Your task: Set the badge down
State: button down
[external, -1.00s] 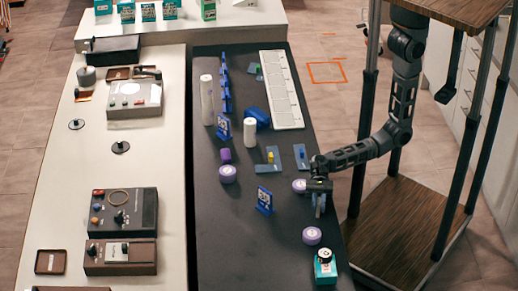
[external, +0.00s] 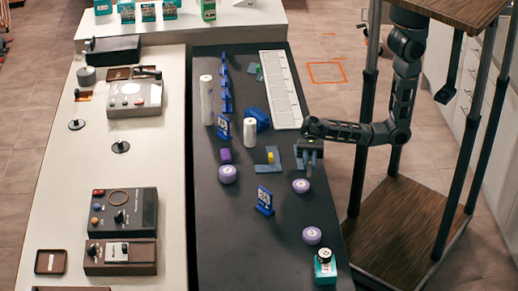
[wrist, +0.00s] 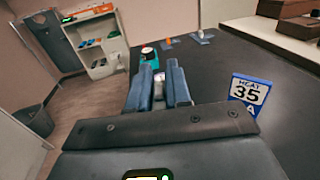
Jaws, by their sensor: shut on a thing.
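My gripper (external: 309,166) hangs over the right side of the dark table, close above or at a blue-grey plate, which it partly covers in the external view. In the wrist view my gripper (wrist: 158,66) has its two blue-grey fingers close together, with a pale sliver (wrist: 160,84) between them. I take this sliver to be the badge, seen edge-on; most of it is hidden by the fingers. I cannot tell whether it touches the table or the plate.
A blue-grey plate with a yellow peg (external: 270,156) lies to the left. A blue stand (external: 265,201) is nearer the front. Bare dark tabletop (external: 235,240) lies front left.

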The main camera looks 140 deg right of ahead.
jog(key=s+d+m+t+h+p, duration=0.2)
jog(key=d+m+h+p, duration=0.2)
jog(key=d+m+h, duration=1.2)
jog(key=shift+w+d+f+n+h+b, duration=0.2)
jog(key=shift+w+f+n+b, duration=0.6)
jog(key=shift+w+f, duration=0.8)
jog(key=shift+w+d+f+n+h+b, duration=0.2)
jog(key=shift+w+f+n+b, duration=0.6)
jog(key=shift+w+f, duration=0.85)
jog(key=shift+w+d+f+n+h+b, duration=0.15)
jog(key=shift+w+f+n+b, duration=0.65)
jog(key=shift+w+f, duration=0.8)
jog(key=shift+s+f, duration=0.2)
jog(key=shift+f+b, duration=0.15)
jog(key=shift+b, duration=0.2)
jog(key=c, duration=1.1)
grip_release()
jog(key=shift+o, duration=0.2)
